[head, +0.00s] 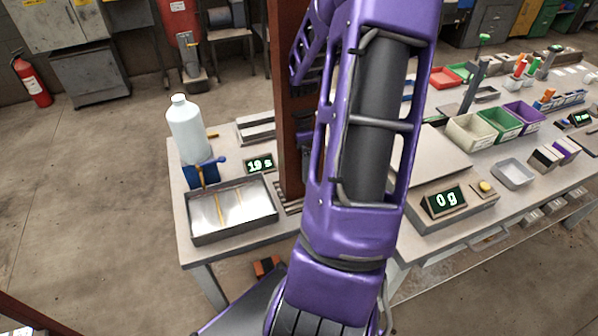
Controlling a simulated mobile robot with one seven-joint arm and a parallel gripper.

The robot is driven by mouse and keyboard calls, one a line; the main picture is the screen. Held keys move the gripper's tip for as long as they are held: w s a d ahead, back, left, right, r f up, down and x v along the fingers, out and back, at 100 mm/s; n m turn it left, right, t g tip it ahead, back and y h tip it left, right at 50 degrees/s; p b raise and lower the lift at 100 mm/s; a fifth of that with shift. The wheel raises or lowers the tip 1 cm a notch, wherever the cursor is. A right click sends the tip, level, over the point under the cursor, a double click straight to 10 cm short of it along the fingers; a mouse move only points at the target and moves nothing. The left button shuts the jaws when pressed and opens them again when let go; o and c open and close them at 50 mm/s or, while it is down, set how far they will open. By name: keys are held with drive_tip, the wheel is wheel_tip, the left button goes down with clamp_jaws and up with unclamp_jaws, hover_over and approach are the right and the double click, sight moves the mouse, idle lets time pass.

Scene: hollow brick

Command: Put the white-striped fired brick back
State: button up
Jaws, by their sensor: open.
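On the right bench stand two small dark blocks side by side. One block (545,158) has a pale, whitish band and the other (566,149) has a purple band. They are too small for me to tell whether the pale-banded one is the white-striped fired brick. No other white-striped brick can be made out. My arm hides part of the bench between the left and right sides.
A shallow metal tray (231,236), a white bottle (188,130) and a "19 s" display (260,163) are on the left bench. A brown post (293,120) rises beside my arm. The right bench holds a "0 g" scale display (445,201), a small grey tray (513,174) and coloured bins (497,123).

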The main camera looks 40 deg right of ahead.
sight(299, 174)
wheel_tip(299, 174, up, 6)
drive_tip(key=shift+f, duration=0.15)
idle(0.6)
